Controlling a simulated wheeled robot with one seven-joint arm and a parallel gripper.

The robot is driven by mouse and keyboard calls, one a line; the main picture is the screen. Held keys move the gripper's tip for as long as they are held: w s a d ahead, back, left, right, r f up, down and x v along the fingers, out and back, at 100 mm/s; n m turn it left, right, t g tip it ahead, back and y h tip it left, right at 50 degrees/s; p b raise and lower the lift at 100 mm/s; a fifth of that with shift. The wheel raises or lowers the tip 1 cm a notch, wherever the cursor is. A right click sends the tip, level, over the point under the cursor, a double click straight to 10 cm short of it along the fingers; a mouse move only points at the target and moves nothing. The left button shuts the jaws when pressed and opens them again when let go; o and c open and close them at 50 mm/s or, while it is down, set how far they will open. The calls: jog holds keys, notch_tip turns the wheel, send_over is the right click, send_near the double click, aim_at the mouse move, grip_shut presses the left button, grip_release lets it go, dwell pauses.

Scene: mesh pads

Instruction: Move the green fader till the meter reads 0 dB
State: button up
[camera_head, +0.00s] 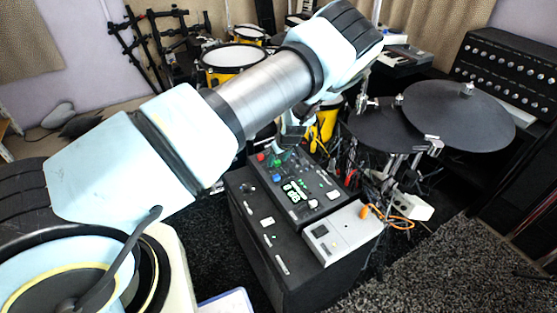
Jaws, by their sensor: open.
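A dark control panel (315,213) lies on top of a black box in the middle of the view. Near its far left end are a small green fader cap (278,162), a red knob and a blue knob. The meter (293,191) is a small display with pale greenish digits, too small to read surely. My gripper (284,150) points down over the far end of the panel, close to the green cap. It is open, with its fingers small and partly hidden by my arm. I cannot tell whether it touches the cap.
A grey device (341,233) sits at the right side of the box top, with an orange cable (392,217) beside it. Black cymbal pads (459,113) and yellow drums (234,62) stand behind. My arm crosses the upper left. Dark carpet lies at the lower right.

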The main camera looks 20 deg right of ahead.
jog(key=v, duration=1)
jog(key=shift+r+b, duration=0.3)
jog(key=shift+b, duration=0.1)
jog(key=shift+s, duration=0.1)
dwell(1.0)
jog(key=a+r+g+p, duration=0.1)
jog(key=a+r+g, duration=0.1)
jog(key=a+r, duration=0.75)
jog(key=a+r+g+p, duration=0.1)
jog(key=a+r+p, duration=0.1)
jog(key=a+r, duration=0.8)
jog(key=s+a+r+m+p, duration=0.1)
jog(key=s+a+r, duration=0.3)
jog(key=a, duration=0.5)
jog(key=s+a+r+m+p, duration=0.1)
jog(key=s+a+r, duration=0.3)
jog(key=a, duration=0.5)
jog(key=shift+s+a+r+h, duration=0.25)
jog(key=shift+s+a+h, duration=0.1)
jog(key=shift+s, duration=0.35)
